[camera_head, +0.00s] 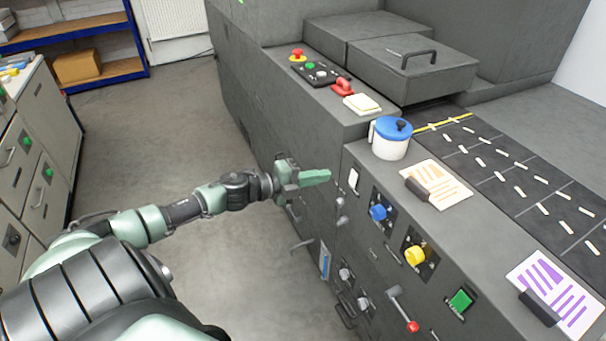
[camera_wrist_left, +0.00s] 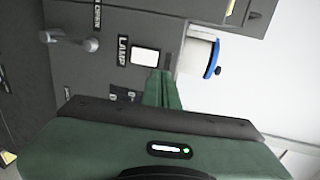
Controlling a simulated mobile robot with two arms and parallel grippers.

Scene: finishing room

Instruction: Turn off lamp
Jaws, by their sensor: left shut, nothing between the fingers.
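The lamp switch (camera_head: 353,180) is a small white rectangle on the front face of the dark grey machine. In the left wrist view it is a bright white button (camera_wrist_left: 145,57) beside a label reading LAMP (camera_wrist_left: 123,51). I cannot tell whether it is lit. My left gripper (camera_head: 328,175) is shut and empty, its green fingertips pointing at the panel just left of the switch in the head view. In the wrist view the fingertips (camera_wrist_left: 163,74) lie close beside the button; I cannot tell whether they touch it. My right gripper is not in view.
The panel also has a blue knob (camera_head: 378,212), a yellow knob (camera_head: 415,255), a green button (camera_head: 461,300) and a red-tipped lever (camera_head: 411,325). A white pot with a blue lid (camera_head: 391,146) stands on the ledge above. Open floor (camera_head: 180,130) lies left of the machine.

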